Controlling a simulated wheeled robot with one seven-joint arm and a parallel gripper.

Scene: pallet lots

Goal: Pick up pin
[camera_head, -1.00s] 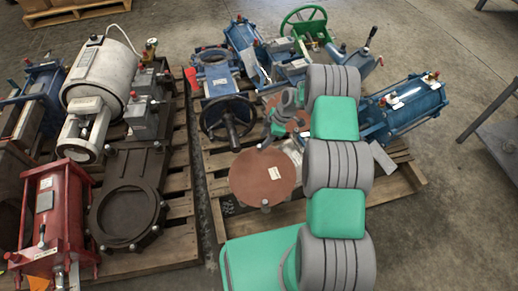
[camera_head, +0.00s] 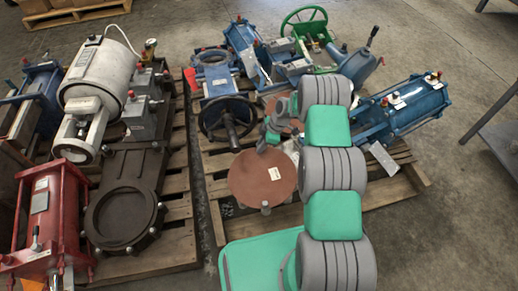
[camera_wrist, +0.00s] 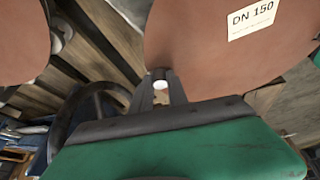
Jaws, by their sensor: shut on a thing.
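My gripper (camera_wrist: 161,92) shows at the lower middle of the wrist view, with its two dark fingers close together. They are shut on a small pin (camera_wrist: 160,84), of which only a pale rounded end shows between the fingertips. A reddish-brown disc (camera_wrist: 215,45) with a "DN 150" label lies just beyond the fingers. In the head view my gripper (camera_head: 268,140) is small and partly hidden by my arm, beside the upper edge of the labelled brown disc (camera_head: 262,180). The pin cannot be made out there.
The disc lies on a wooden pallet (camera_head: 405,185) with blue valves and a green handwheel (camera_head: 304,24). A black handwheel (camera_head: 228,118) stands close left of my gripper. A second pallet (camera_head: 180,240) at left holds a red actuator (camera_head: 52,215). Concrete floor (camera_head: 440,240) is clear at right.

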